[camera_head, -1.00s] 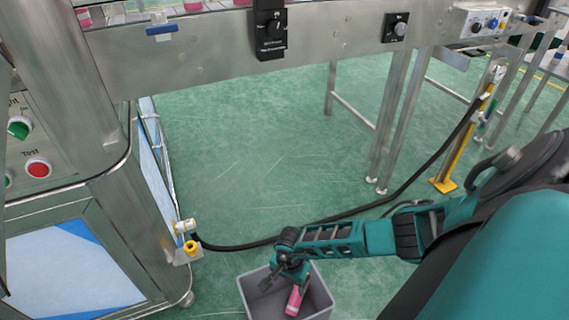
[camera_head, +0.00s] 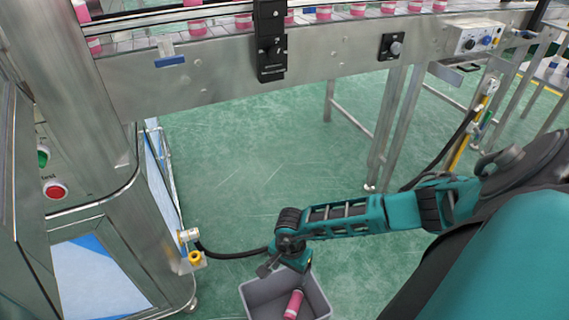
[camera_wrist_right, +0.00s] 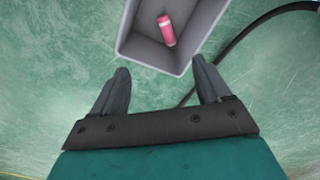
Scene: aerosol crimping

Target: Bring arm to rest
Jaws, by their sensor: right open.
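A pink can (camera_head: 293,304) lies in the grey bin (camera_head: 322,292), apart from the gripper. The can (camera_wrist_right: 167,30) and the bin (camera_wrist_right: 205,38) also show in the right wrist view, beyond the fingertips. My left gripper is out of view.
A steel conveyor (camera_head: 330,58) carrying several pink cans runs across the top. A steel machine with a red button (camera_head: 55,190) stands at left. Floor under the conveyor is clear.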

